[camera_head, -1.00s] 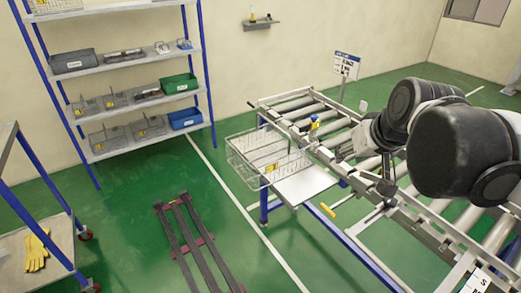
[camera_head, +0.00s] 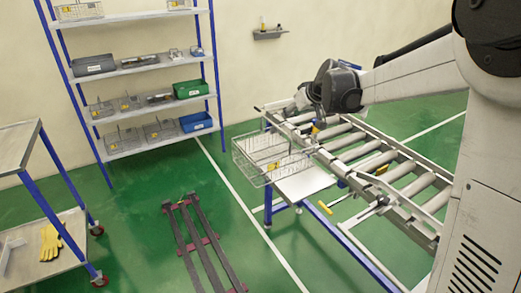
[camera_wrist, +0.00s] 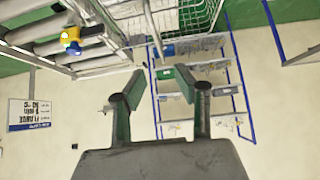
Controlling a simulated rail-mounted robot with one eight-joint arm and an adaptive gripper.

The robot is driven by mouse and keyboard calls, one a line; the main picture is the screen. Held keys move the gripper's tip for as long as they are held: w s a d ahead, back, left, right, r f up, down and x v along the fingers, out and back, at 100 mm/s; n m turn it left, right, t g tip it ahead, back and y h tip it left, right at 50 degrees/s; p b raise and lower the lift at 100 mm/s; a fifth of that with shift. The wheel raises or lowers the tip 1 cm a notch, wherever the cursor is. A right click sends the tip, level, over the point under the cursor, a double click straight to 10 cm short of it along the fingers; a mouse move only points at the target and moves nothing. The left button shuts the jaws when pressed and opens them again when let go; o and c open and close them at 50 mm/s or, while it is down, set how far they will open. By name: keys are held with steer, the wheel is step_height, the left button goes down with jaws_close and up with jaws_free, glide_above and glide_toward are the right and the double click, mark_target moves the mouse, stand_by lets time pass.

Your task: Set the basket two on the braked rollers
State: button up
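A wire basket (camera_head: 258,158) with a yellow tag sits at the left end of the roller conveyor, beside a flat pale plate; its number cannot be read. The wire mesh of a basket also shows at the top of the wrist view (camera_wrist: 203,14). A blue and yellow fitting (camera_wrist: 72,40) sits on the conveyor frame.
A shelf rack (camera_head: 150,70) against the wall holds several wire baskets, a green bin (camera_head: 190,88) and a blue bin (camera_head: 196,122). A trolley with yellow gloves (camera_head: 52,243) stands at the left. Dark floor rails (camera_head: 195,240) lie in front of the conveyor.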

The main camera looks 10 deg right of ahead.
mark_target(275, 125)
steer(key=x, duration=0.5)
steer(key=p+x, duration=0.1)
steer(key=x, duration=0.4)
steer(key=shift+w+a+r, duration=0.1)
steer(key=shift+w+r, duration=0.05)
steer(key=shift+w, duration=0.15)
steer(key=shift+d+p+x, duration=0.2)
steer(key=shift+p+x, duration=0.55)
steer(key=shift+x, duration=1.85)
jaws_close()
steer(key=shift+w, duration=0.1)
